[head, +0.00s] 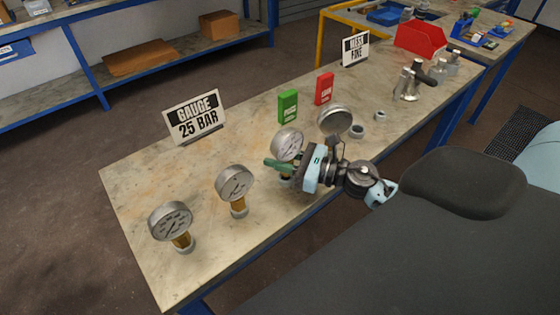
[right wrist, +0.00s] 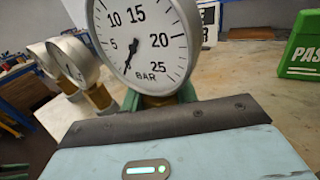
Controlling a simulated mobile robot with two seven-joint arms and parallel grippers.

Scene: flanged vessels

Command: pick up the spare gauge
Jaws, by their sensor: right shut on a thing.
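My right gripper (head: 282,172) is shut on the stem of a round gauge (head: 287,144) in the middle of the table. In the right wrist view that gauge (right wrist: 145,38) fills the top centre, upright, its white dial marked up to 25 BAR. Its lower stem is hidden by my gripper, so I cannot tell whether it touches the table. Two similar gauges with brass stems, one at the front left (head: 172,222) and one nearer my gripper (head: 235,184), stand on the table. Another round gauge (head: 335,120) is just right of my gripper. My left gripper is out of view.
A "GAUGE 25 BAR" sign (head: 196,115) stands at the back left edge. Green (head: 288,106) and red (head: 324,88) blocks stand behind my gripper. Small metal rings (head: 357,131), metal fittings (head: 408,84) and a red bin (head: 421,39) are further right.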

